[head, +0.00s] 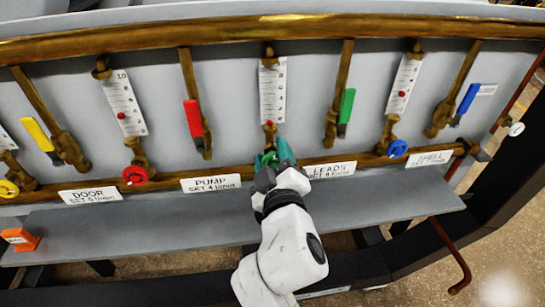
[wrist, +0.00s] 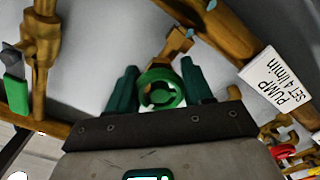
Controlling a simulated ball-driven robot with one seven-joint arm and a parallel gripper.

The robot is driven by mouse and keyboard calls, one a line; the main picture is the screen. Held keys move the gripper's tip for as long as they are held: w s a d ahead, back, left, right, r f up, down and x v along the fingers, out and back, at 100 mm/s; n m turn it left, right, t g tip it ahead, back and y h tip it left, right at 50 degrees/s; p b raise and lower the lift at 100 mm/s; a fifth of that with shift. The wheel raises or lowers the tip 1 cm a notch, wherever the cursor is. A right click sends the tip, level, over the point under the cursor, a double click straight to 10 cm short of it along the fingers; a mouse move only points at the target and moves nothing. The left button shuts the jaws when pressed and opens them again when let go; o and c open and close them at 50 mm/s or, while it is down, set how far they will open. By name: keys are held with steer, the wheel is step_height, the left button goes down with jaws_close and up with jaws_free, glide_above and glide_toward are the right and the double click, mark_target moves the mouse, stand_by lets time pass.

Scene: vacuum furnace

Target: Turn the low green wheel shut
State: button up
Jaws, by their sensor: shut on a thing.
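The low green wheel (wrist: 161,88) is a small round handwheel on the lower brass pipe, seen between my gripper's two dark green fingers in the wrist view. In the head view only a little of the wheel (head: 267,159) shows, the rest hidden by my gripper (head: 277,155). My gripper (wrist: 161,90) is shut on the wheel, with one finger on each side of it. Above it in the head view stands a flow gauge (head: 272,92) with a red float near the bottom of its scale.
Red (head: 134,176), blue (head: 397,149) and yellow (head: 8,188) wheels sit along the same low pipe. Lever handles in red (head: 193,118), green (head: 347,106) and blue (head: 468,99) hang above. A grey shelf (head: 130,228) runs below, with an orange block (head: 20,240) at left.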

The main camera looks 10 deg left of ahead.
steer(key=shift+d+f, duration=0.1)
steer(key=shift+f, duration=0.1)
steer(key=o, duration=1)
steer(key=shift+r, duration=0.1)
steer(key=shift+o, duration=0.2)
steer(key=p+v, duration=0.1)
steer(key=v, duration=0.9)
steer(key=shift+s, duration=0.35)
